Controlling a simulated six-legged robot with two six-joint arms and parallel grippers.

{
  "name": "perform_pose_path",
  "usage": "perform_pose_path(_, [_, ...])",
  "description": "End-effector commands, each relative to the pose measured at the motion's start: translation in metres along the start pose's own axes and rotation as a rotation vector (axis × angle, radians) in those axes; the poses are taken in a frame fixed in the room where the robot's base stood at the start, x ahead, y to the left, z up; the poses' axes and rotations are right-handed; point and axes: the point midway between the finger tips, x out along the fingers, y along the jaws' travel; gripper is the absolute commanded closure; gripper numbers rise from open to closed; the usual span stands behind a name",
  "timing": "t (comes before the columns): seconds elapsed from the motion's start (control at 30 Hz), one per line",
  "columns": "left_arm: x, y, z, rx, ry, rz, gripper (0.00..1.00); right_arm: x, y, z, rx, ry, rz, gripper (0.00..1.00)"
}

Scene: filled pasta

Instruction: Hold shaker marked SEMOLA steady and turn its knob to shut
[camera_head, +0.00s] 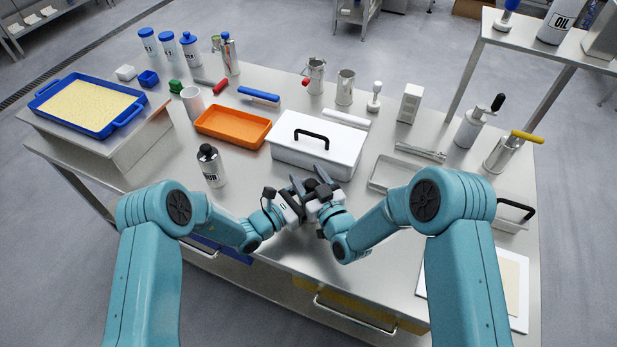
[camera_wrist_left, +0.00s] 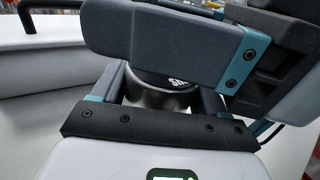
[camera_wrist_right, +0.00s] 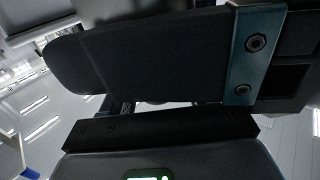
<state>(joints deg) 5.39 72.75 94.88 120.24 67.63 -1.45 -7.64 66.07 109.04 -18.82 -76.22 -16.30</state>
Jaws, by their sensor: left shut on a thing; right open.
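The shaker (camera_wrist_left: 158,99) shows in the left wrist view as a shiny metal cylinder with a dark band and part of white lettering, cut off by a finger. My left gripper (camera_head: 292,198) is shut on it, in front of the white lidded box. My right gripper (camera_head: 322,188) is open, close against the left one at the same spot. In the head view the grippers hide the shaker. The knob is not visible in any view, so I cannot tell its setting. In the right wrist view the dark fingers cover most of the middle.
The white box (camera_head: 335,158) with a black handle stands just behind the grippers. A black-capped bottle (camera_head: 211,170) stands to their left, and an orange tray (camera_head: 228,134) lies behind it. A metal tray (camera_head: 384,184) lies to the right. The front counter strip is mostly bare.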

Motion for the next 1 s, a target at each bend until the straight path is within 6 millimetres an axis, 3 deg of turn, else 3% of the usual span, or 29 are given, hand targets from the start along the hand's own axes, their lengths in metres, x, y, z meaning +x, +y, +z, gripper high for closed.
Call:
perform_pose_path(0.07, [0.0000,0.0000,-0.0002,0.000,0.000,0.000,0.70,-0.0002,0.0000,0.0001,0.000,0.000,0.000,0.39])
perform_pose_path(0.2, [0.0000,0.0000,-0.0002,0.000,0.000,0.000,0.70,-0.0003,0.0001,0.0001,0.000,0.000,0.000,0.85])
perform_pose_path(0.23, [0.0000,0.0000,-0.0002,0.000,0.000,0.000,0.70,-0.0003,0.0001,0.0001,-0.001,0.000,0.000,0.91])
perform_pose_path(0.47, [0.0000,0.0000,-0.0002,0.000,0.000,0.000,0.70,0.0002,-0.0010,0.0000,0.001,0.001,0.040,0.91])
perform_pose_path(0.8, [0.0000,-0.0003,-0.0002,0.000,0.000,-0.001,0.70,0.0000,0.0032,-0.0007,-0.001,0.003,0.329,0.91])
perform_pose_path(1.0, [0.0001,-0.0005,-0.0003,0.000,0.001,-0.001,0.70,-0.0015,0.0053,-0.0001,-0.002,0.001,0.398,0.91])
